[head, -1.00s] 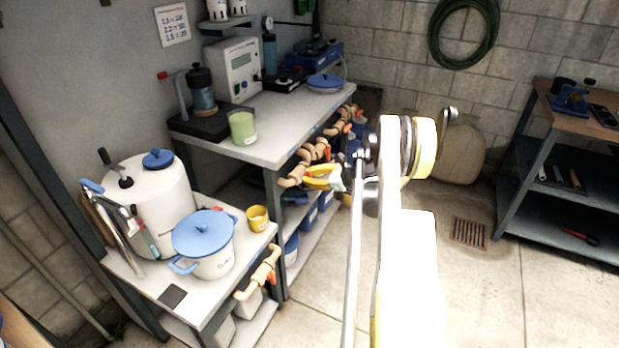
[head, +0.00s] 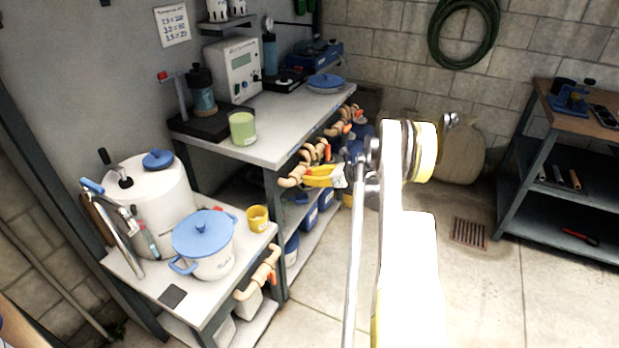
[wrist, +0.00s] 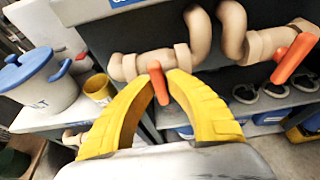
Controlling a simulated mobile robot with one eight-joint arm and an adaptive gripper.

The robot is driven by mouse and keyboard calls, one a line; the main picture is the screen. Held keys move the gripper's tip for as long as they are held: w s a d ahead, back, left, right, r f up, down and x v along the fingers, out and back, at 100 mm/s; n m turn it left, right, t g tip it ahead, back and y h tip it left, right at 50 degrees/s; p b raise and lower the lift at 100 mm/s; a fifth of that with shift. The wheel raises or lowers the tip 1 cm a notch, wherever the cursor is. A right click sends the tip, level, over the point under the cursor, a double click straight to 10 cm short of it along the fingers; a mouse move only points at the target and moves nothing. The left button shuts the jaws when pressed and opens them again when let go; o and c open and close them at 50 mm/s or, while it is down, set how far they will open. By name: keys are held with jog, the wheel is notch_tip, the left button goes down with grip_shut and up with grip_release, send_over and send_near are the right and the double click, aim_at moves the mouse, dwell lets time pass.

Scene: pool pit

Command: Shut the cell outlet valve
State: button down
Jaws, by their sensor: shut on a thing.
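In the wrist view, an orange valve lever (wrist: 158,84) stands on a tan pipe (wrist: 128,66) along the bench edge. The yellow fingers of my gripper (wrist: 158,92) are closed around this lever, one on each side. In the head view my gripper (head: 318,175) is at the same tan pipework (head: 290,181) under the front edge of the long bench. The lever there is mostly hidden by the fingers. No label on the valve is readable.
A second orange lever (wrist: 294,58) is on the pipe to the right. A blue-lidded pot (wrist: 35,82) and a yellow cup (wrist: 98,89) stand on the lower bench at left. A shelf unit (head: 560,165) is at the right; the floor between is mostly clear.

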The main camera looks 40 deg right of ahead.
jog(key=c, duration=1.4)
grip_release()
jog(key=shift+w, duration=0.1)
